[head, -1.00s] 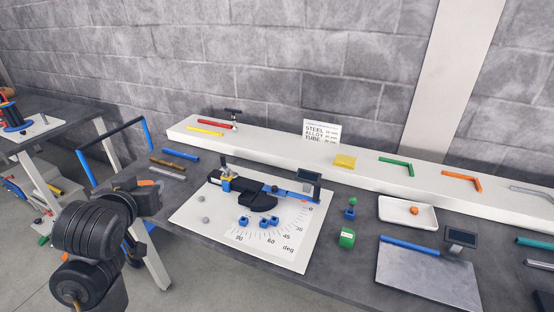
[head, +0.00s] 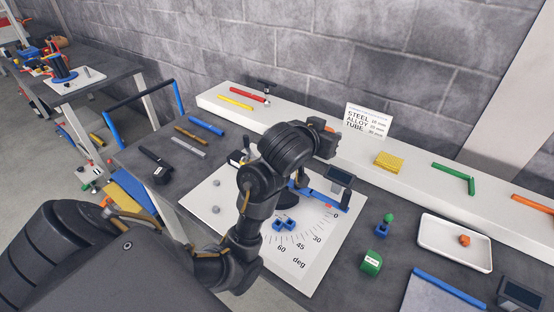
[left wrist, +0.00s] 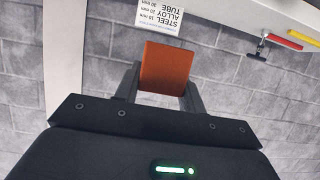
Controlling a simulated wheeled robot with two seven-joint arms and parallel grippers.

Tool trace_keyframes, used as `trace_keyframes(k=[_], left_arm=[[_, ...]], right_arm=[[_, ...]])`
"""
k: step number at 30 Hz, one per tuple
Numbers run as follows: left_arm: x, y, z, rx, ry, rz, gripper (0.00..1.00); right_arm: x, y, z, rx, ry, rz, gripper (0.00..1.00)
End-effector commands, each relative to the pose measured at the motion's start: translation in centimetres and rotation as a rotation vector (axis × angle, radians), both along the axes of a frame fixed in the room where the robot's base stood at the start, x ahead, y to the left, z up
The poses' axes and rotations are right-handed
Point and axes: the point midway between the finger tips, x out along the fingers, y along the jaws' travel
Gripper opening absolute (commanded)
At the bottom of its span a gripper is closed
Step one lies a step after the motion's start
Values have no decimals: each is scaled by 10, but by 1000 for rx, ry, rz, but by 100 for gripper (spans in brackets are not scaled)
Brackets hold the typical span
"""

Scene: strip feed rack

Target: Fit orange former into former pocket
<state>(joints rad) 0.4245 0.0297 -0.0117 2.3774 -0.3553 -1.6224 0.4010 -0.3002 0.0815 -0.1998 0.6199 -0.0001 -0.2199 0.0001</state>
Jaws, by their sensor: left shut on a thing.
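The orange former (left wrist: 168,68) is a square orange block held between the two fingers of my left gripper (left wrist: 160,92) in the left wrist view. In the head view my left gripper (head: 328,140) is raised above the bench, in front of the white shelf, with only a bit of orange showing at it. The tube bender's white board (head: 329,243) with its degree scale lies below. My arm hides most of the bender, so I cannot make out the former pocket. The bender's blue lever (head: 322,197) shows at its right. My right gripper is out of view.
A white tray (head: 437,257) holds a small orange piece (head: 464,240). A green block (head: 371,263) and a blue holder (head: 382,230) stand right of the board. The shelf carries a yellow block (head: 388,161), tubes and a sign (head: 367,123). Several bars lie left of the board.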

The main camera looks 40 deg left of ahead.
Motion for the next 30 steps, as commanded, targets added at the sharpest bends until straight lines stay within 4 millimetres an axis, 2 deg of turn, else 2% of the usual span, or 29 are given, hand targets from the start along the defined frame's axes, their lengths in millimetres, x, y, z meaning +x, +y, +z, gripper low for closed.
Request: trace_keyframes(k=[1, 6, 9, 13, 19, 30], left_arm=[[0, 16, -17, 12, 8, 21, 11], [-7, 73, -74, 23, 0, 63, 11], [-17, 101, -101, 23, -6, 59, 11], [-31, 129, -125, 21, -5, 33, 11], [-44, 147, -142, 12, 4, -8, 11], [-46, 150, -143, 5, 4, -15, 11]], right_arm=[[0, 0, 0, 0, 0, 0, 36], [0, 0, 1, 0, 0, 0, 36], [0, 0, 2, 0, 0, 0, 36], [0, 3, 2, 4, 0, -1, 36], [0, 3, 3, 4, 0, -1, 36], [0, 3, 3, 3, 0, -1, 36]])
